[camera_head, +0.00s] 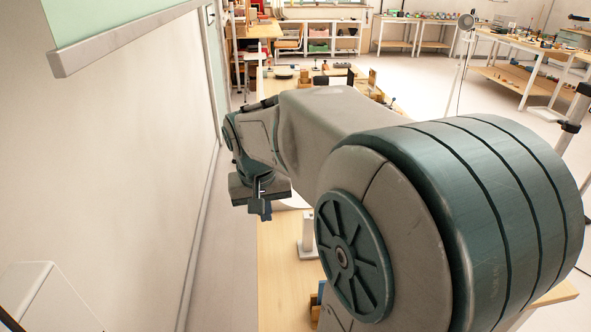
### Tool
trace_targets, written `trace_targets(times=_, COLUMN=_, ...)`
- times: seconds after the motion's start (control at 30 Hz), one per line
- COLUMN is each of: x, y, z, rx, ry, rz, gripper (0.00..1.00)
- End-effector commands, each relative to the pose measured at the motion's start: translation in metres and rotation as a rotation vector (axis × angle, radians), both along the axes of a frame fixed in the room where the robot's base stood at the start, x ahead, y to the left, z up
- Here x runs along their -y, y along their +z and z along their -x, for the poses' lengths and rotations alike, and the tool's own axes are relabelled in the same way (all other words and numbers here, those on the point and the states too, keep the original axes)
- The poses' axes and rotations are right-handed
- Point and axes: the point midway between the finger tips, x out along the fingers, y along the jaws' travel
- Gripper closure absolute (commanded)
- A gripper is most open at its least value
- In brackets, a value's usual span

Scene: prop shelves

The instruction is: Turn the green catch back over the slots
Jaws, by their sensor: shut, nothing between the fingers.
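My gripper (261,208) hangs at the end of my arm, left of the middle in the head view, beside the long wooden bench. Its fingers point down and are shut, with nothing seen between them. I cannot make out the green catch or the slots. My own arm covers much of the bench, so they may be hidden behind it.
The wooden bench top (283,270) runs away from me under my arm. A white upright post (307,236) stands on it, near a white round thing (297,200). A pale wall (120,150) lies to the left. Clear floor (440,85) lies at the back right.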

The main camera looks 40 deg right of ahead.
Motion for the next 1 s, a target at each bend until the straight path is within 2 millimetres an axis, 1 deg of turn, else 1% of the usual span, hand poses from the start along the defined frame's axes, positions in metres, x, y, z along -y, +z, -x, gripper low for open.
trace_targets(times=0.03, x=0.02, y=-0.003, z=-0.016, rx=-0.02, ry=-0.071, rz=0.028, gripper=1.0)
trace_targets(times=0.07, x=0.032, y=-0.003, z=-0.023, rx=-0.028, ry=-0.114, rz=0.046, gripper=1.0)
trace_targets(times=0.1, x=0.048, y=-0.003, z=-0.033, rx=-0.038, ry=-0.172, rz=0.073, gripper=1.0)
trace_targets(times=0.17, x=0.071, y=-0.003, z=-0.046, rx=-0.053, ry=-0.256, rz=0.12, gripper=1.0)
trace_targets(times=0.2, x=0.087, y=-0.003, z=-0.054, rx=-0.06, ry=-0.309, rz=0.154, gripper=1.0)
trace_targets(times=0.3, x=0.122, y=-0.002, z=-0.071, rx=-0.072, ry=-0.43, rz=0.241, gripper=1.0)
trace_targets(times=0.43, x=0.156, y=0.002, z=-0.085, rx=-0.076, ry=-0.547, rz=0.344, gripper=1.0)
trace_targets(times=0.53, x=0.171, y=0.005, z=-0.092, rx=-0.073, ry=-0.602, rz=0.4, gripper=1.0)
trace_targets(times=0.63, x=0.179, y=0.008, z=-0.095, rx=-0.071, ry=-0.631, rz=0.43, gripper=1.0)
trace_targets(times=0.73, x=0.182, y=0.009, z=-0.096, rx=-0.069, ry=-0.641, rz=0.44, gripper=1.0)
trace_targets(times=1.0, x=0.181, y=0.008, z=-0.096, rx=-0.069, ry=-0.639, rz=0.438, gripper=1.0)
